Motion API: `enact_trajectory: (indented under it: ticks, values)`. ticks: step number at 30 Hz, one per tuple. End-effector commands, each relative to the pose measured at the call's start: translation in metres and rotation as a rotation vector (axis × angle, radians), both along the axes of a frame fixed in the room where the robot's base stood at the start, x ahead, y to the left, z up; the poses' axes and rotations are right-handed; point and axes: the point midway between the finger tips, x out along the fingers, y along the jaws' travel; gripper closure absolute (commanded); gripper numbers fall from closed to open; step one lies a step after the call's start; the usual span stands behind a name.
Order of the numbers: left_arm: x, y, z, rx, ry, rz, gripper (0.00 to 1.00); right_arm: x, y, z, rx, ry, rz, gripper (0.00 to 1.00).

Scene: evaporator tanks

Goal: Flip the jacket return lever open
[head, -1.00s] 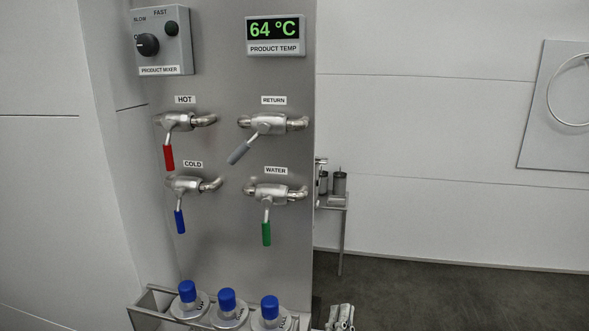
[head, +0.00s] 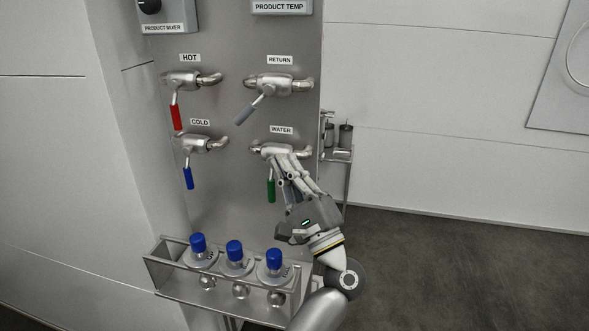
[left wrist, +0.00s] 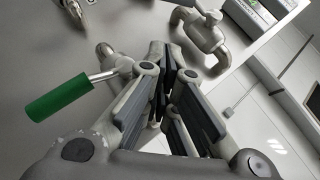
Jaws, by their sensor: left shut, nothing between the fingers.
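The jacket return lever (head: 246,114) has a grey handle and hangs down and left from the valve under the RETURN label in the head view. My left gripper (head: 283,165) is shut and empty. In the head view it overlaps the WATER valve (head: 262,149), below the return lever. The left wrist view shows the closed fingers (left wrist: 166,58) just right of the green water handle (left wrist: 58,96). Whether they touch the WATER valve I cannot tell. Metal pipe fittings (left wrist: 205,38) show at the top of that view. My right gripper is not in view.
The red HOT handle (head: 176,117) and blue COLD handle (head: 188,178) hang to the left. A rack (head: 165,260) with blue-capped bottles (head: 235,249) stands below the panel. A small shelf (head: 337,153) stands right of the panel, with open floor beyond.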

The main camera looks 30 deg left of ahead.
Motion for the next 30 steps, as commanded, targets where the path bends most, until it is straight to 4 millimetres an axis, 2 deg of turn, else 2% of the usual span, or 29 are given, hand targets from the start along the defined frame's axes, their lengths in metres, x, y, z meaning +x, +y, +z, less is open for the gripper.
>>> enact_trajectory:
  ticks: [1,7,15,30]
  values:
    - [0.004,0.007,0.012,0.003,0.001,0.0,1.0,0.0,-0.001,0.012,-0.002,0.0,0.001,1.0]
    - [0.019,0.033,0.034,0.004,0.002,0.002,1.0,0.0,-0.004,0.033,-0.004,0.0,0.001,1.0]
    - [0.008,0.051,0.051,0.003,0.002,0.002,1.0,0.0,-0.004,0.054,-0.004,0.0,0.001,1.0]
    - [0.005,0.058,0.055,0.003,0.003,0.0,1.0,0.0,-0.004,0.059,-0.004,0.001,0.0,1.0]
